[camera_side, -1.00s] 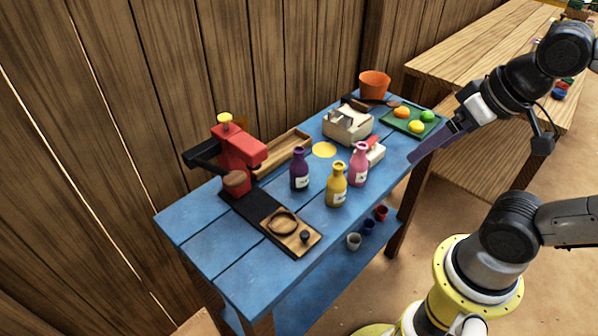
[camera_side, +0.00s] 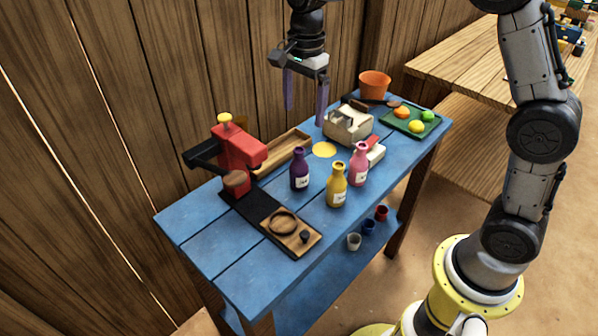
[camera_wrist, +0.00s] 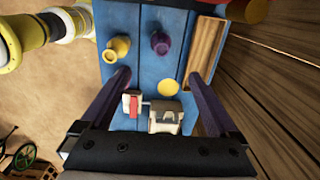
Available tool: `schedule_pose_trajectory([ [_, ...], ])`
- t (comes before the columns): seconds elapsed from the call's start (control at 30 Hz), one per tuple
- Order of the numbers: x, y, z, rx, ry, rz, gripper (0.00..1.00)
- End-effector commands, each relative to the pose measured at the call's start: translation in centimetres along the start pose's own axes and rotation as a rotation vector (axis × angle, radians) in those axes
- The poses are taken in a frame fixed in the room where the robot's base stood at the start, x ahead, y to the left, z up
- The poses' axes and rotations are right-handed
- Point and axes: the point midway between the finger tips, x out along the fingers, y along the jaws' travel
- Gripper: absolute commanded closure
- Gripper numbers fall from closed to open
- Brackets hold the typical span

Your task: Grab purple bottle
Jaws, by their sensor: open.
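The purple bottle (camera_side: 299,170) stands upright on the blue table (camera_side: 195,217), left of the yellow bottle (camera_side: 337,186) and the pink bottle (camera_side: 359,165). In the wrist view the purple bottle (camera_wrist: 160,43) is near the top, beyond my fingertips, with the yellow bottle (camera_wrist: 117,48) to its left. My gripper (camera_side: 306,105) hangs above the table with its purple fingers pointing down, apart and empty. In the wrist view the fingers (camera_wrist: 157,80) are spread wide. The gripper is higher than the bottles and touches none of them.
A red press (camera_side: 238,158) stands left of the purple bottle, with a wooden tray (camera_side: 283,153) behind. A white box (camera_side: 347,124), an orange bucket (camera_side: 374,84) and a green tray with fruit (camera_side: 398,126) are at the right. A wooden wall is behind.

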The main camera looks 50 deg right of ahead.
Motion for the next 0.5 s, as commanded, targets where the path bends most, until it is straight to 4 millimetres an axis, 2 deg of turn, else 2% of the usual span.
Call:
schedule_pose_trajectory([
  [0.27, 4.0, 0.2, 0.2, -0.006, 0.001, 0.037, 0.05],
  [0.5, 8.3, 0.3, 0.2, -0.006, 0.001, 0.036, 0.05],
])
